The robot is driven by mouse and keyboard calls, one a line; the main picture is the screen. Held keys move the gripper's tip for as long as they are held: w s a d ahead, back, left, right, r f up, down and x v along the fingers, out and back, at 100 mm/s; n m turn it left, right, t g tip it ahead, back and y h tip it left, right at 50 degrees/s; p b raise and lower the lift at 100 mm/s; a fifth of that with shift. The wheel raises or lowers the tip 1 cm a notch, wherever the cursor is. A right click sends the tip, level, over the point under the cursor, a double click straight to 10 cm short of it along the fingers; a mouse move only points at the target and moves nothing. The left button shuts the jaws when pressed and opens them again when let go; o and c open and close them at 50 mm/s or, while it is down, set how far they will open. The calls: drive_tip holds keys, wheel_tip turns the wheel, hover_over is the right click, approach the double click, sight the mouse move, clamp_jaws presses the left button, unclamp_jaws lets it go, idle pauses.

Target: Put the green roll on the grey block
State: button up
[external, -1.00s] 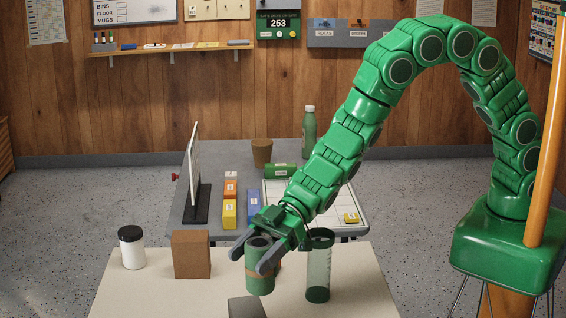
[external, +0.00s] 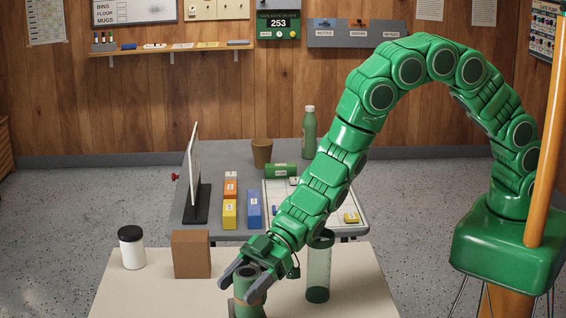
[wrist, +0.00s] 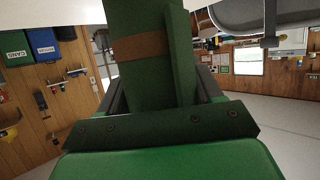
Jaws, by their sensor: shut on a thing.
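The green roll (external: 247,287) is upright, with a brown band around it, at the front of the pale table. My gripper (external: 240,289) is shut on it, one finger on each side. In the wrist view the roll (wrist: 140,80) fills the middle, its brown band showing. The grey block (external: 231,311) is almost fully hidden by the roll at the bottom picture edge; only a sliver shows at left. I cannot tell whether the roll touches the block or is just above it.
A clear green-tinted tumbler (external: 318,272) stands close to the right of my gripper. A brown box (external: 191,254) and a white jar with a black lid (external: 131,248) stand to the left on the pale table (external: 340,300). A grey desk is behind.

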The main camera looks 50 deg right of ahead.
drive_tip(key=o, duration=1.1)
drive_tip(key=shift+r, duration=0.1)
drive_tip(key=shift+d+r, duration=0.75)
drive_tip(key=shift+r, duration=0.75)
drive_tip(key=shift+d+r, duration=0.8)
drive_tip(key=shift+r, duration=0.65)
drive_tip(key=shift+d+r, duration=0.75)
drive_tip(key=shift+r, duration=0.75)
